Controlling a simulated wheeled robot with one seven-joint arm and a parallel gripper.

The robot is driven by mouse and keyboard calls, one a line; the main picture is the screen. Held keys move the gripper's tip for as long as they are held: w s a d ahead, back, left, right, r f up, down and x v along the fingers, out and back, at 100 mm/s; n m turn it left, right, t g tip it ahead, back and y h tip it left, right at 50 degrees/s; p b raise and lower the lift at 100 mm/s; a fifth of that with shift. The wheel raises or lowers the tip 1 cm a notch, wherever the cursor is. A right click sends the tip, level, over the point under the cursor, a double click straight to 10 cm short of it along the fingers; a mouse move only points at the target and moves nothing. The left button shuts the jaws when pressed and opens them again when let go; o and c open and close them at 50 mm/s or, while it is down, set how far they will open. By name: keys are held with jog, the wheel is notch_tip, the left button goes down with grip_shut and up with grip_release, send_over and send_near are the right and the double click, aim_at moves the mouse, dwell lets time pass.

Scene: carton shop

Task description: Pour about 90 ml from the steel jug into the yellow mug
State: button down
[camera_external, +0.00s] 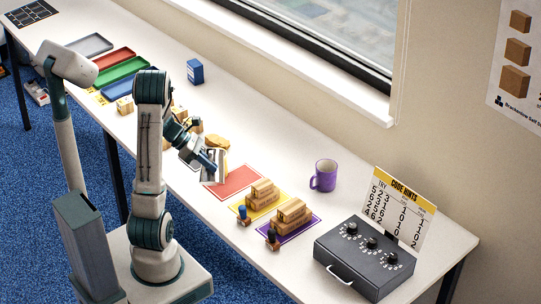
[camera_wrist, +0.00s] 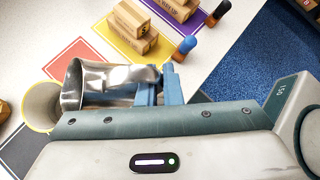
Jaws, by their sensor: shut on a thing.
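The shiny steel jug (camera_wrist: 108,84) is held in my gripper (camera_wrist: 161,84), whose blue fingers are shut on its handle side. In the wrist view the jug lies tipped over, its open mouth toward the left. The yellow mug (camera_wrist: 43,104) is at the left of that view, showing a yellow rim and pale inside. The jug's mouth is at the mug's right rim; I cannot tell whether they touch. No stream of liquid can be made out, and the levels are hidden. In the external view my gripper (camera_external: 211,163) is over the table, and the mug is mostly hidden.
A red mat (camera_external: 236,181) lies beside my gripper. A purple mug (camera_external: 323,175), a dark dial box (camera_external: 365,257) and a code sign (camera_external: 402,208) are to the right. Coloured trays (camera_external: 123,70) lie farther left.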

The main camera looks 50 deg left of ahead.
aim_at(216, 179)
dwell(0.4)
jog(key=f+b, duration=0.1)
jog(key=b, duration=0.1)
jog(key=f+t+y+b, duration=0.1)
jog(key=b, duration=0.1)
jog(key=f+m+b, duration=0.1)
jog(key=b, duration=0.1)
jog(key=shift+s+d+f, duration=0.1)
jog(key=shift+s+d, duration=0.3)
jog(key=f+b, duration=0.1)
jog(key=b, duration=0.2)
jog(key=s+d+f+m+t+y+b, duration=0.1)
jog(key=b, duration=0.2)
jog(key=s+d+f+t+y+b, duration=0.1)
jog(key=f+b, duration=0.1)
jog(key=b, duration=0.1)
jog(key=shift+d+m+b, duration=0.1)
jog(key=shift+m+b, duration=0.25)
jog(key=shift+m, duration=0.05)
jog(key=f+b, duration=0.1)
jog(key=b, duration=0.1)
jog(key=t+y+b, duration=0.1)
jog(key=b, duration=0.2)
jog(key=shift+s+d+f+m, duration=0.35)
jog(key=shift+d+f+m, duration=0.05)
jog(key=b, duration=0.1)
jog(key=t+y+b, duration=0.1)
jog(key=b, duration=0.1)
jog(key=shift+s+d+m, duration=0.25)
jog(key=shift+m, duration=0.15)
